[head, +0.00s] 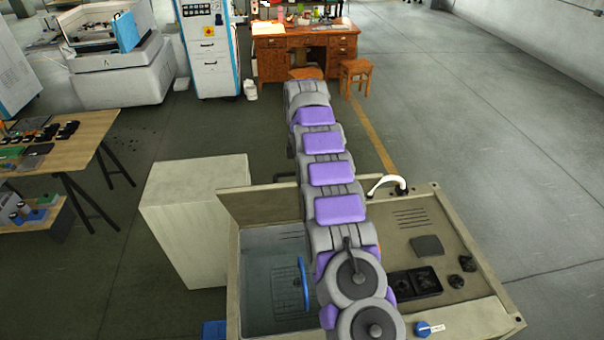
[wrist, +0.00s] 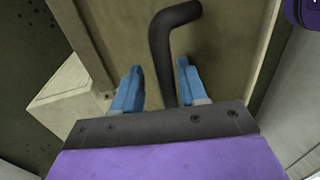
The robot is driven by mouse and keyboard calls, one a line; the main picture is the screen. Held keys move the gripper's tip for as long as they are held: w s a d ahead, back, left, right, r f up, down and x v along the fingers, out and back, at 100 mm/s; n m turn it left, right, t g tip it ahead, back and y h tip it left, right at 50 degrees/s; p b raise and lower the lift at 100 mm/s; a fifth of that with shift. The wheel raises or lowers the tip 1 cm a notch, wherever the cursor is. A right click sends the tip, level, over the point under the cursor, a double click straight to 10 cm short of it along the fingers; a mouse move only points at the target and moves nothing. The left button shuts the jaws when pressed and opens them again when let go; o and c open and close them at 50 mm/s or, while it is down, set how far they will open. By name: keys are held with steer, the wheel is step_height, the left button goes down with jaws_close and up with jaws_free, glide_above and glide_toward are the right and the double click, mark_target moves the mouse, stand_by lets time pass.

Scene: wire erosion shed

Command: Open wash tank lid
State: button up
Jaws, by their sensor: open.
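The wash tank (head: 233,290) is a beige cabinet right in front of me, with an open basin on its left side. Its lid (head: 258,207) stands raised along the back of the basin, so the grey interior shows. A dark handle (head: 284,177) sticks out at the lid's upper edge, partly hidden by my arm. In the wrist view the bent dark handle (wrist: 166,50) shows against the beige panel. My gripper (wrist: 159,72) is open, its two blue fingertips on either side of the handle, with gaps visible. In the head view my arm hides the gripper.
A white tap (head: 388,184) and black trays (head: 414,283) are on the tank's right-hand top. A pale box cabinet (head: 190,215) stands close on the left. A blue handle (head: 303,285) shows inside the basin. A wooden desk (head: 270,55) is far behind. Floor is clear to the right.

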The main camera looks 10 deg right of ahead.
steer(key=shift+s+r, duration=0.1)
steer(key=shift+r, duration=0.1)
steer(key=shift+r, duration=0.1)
steer(key=p+v, duration=0.1)
steer(key=p, duration=0.1)
steer(key=p+v, duration=0.2)
steer(key=shift+s+r, duration=0.25)
steer(key=shift+r, duration=0.15)
steer(key=shift+s+f+b, duration=0.25)
steer(key=shift+f+b, duration=0.05)
steer(key=shift+b, duration=0.15)
steer(key=shift+s+b, duration=0.45)
steer(key=shift+s, duration=0.45)
steer(key=s+r+b, duration=0.1)
steer(key=s+b, duration=0.1)
steer(key=s, duration=1.1)
steer(key=shift+s+d+r+b, duration=0.25)
steer(key=shift+s+d+b, duration=0.05)
steer(key=shift+d, duration=0.05)
steer(key=shift+s, duration=0.1)
